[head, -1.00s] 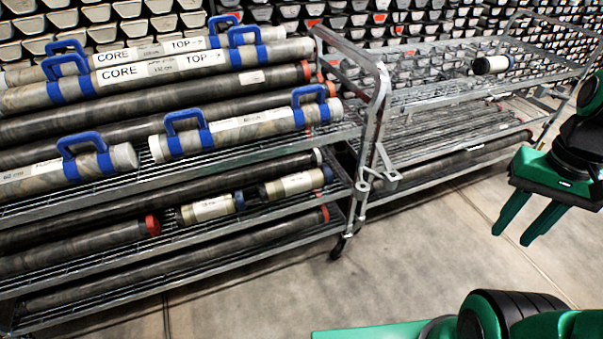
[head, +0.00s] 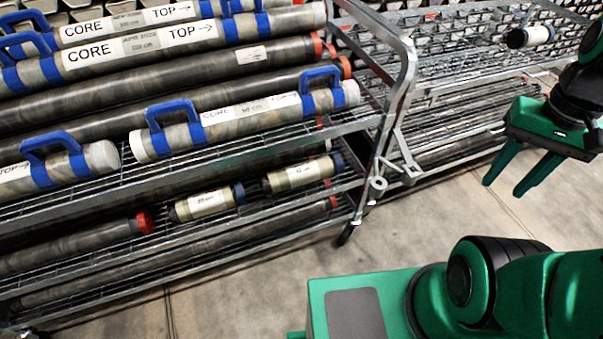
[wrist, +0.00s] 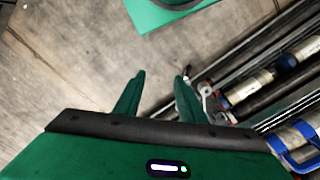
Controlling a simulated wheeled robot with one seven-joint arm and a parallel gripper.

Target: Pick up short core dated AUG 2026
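Two short cores with pale labels lie on the lower shelf of the near rack: one (head: 208,202) left of the other (head: 300,174). Each has a dark cap and a blue cap. A third short core (head: 530,36) with a black left end lies on the far cart's top shelf. Their labels are too small to read a date. My gripper (head: 503,188) is open and empty, pointing down over the floor, right of the near rack and apart from all cores. In the wrist view, its fingers (wrist: 160,78) are spread; two short cores (wrist: 250,87) (wrist: 297,55) show at the right.
Long cores with blue handles (head: 245,118) fill the near rack's upper shelves. Long dark cores with red caps (head: 80,245) share its lower shelves. The rack's metal end frame (head: 390,110) stands between the cores and my gripper. The concrete floor (head: 440,215) is clear.

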